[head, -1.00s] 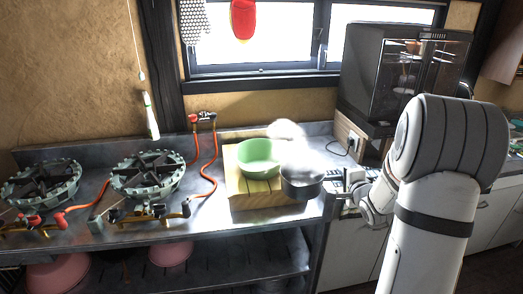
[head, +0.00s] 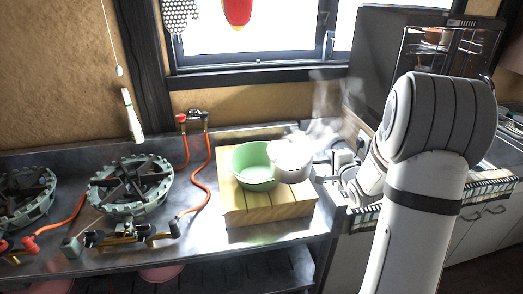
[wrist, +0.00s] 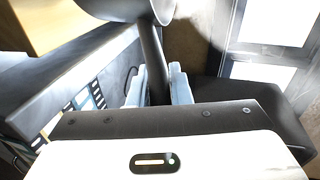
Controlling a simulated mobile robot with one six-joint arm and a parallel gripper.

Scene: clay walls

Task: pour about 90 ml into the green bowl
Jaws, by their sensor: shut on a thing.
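The green bowl (head: 252,169) stands upright on a slatted wooden block on the counter; no contents can be made out in it. A grey saucepan (head: 291,158) is at the bowl's right rim, raised above the block, with steam rising over it. It looks tilted towards the bowl, but I cannot see a stream. My gripper (head: 338,168) is to the right of the pan. In the wrist view my gripper (wrist: 160,88) is shut on the pan's dark handle (wrist: 152,55); part of the pan (wrist: 118,8) shows at the top.
The wooden block (head: 265,205) sits near the counter's front edge. Gas burners (head: 130,185) with orange hoses stand to the left. A dark glass-fronted oven (head: 440,50) is behind my arm at the right.

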